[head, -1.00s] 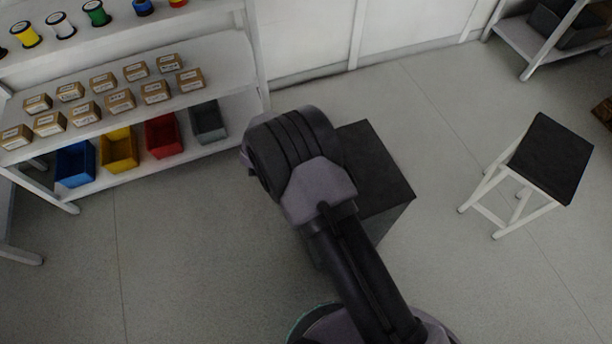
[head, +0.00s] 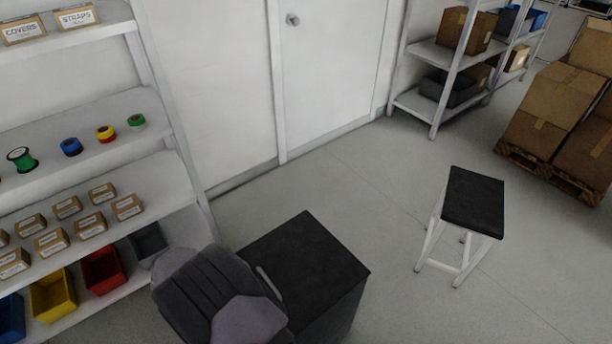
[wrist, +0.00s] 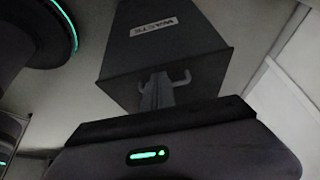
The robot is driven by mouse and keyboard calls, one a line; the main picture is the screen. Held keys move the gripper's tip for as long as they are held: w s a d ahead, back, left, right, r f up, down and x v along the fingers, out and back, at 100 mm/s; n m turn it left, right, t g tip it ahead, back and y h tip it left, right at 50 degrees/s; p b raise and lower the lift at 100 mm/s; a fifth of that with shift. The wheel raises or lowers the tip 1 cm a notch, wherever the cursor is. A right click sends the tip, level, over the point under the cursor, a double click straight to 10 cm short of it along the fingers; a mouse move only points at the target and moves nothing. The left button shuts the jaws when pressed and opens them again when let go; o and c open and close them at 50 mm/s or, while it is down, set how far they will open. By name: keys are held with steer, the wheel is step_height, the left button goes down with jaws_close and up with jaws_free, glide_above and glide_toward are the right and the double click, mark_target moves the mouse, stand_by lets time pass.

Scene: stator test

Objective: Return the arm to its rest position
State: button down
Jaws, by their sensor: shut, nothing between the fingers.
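In the wrist view, my gripper (wrist: 158,88) is shut and empty. Its narrow fingers point towards a dark bin with a label reading WASTE (wrist: 155,50). A hooked handle shows just behind the fingertips; I cannot tell whether they touch it. In the head view, my folded arm (head: 215,300) fills the bottom, left of a black box (head: 315,265) with a pale handle on its left side. The gripper is hidden in the head view.
A shelf unit (head: 90,120) with small cartons, tape rolls and coloured bins stands at left. A black-topped stool (head: 473,200) stands at right. Stacked cartons on a pallet (head: 540,160) and another rack (head: 440,110) are farther back. Floor between box and stool is clear.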

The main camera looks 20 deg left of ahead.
steer(key=w+d+r+g+y, duration=0.1)
steer(key=w+d+r, duration=0.4)
steer(key=d+r, duration=0.7)
steer(key=w+d+r+g+y, duration=0.1)
steer(key=w+d+r, duration=0.55)
steer(key=r, duration=0.85)
steer(key=s+d+r+y, duration=0.1)
steer(key=s+d+r, duration=0.3)
steer(key=d, duration=0.3)
steer(key=s+d+r+n+t, duration=0.1)
steer(key=s+d+r, duration=0.25)
steer(key=d, duration=0.25)
steer(key=s+d+r+y, duration=0.1)
steer(key=s+d+r, duration=0.2)
steer(key=d+r, duration=0.3)
steer(key=s+d+f+n+t, duration=0.1)
steer(key=s+d, duration=0.3)
steer(key=s, duration=0.4)
steer(key=shift+d+t+y, duration=0.35)
steer(key=shift+t+y, duration=0.05)
steer(key=shift+t, duration=0.2)
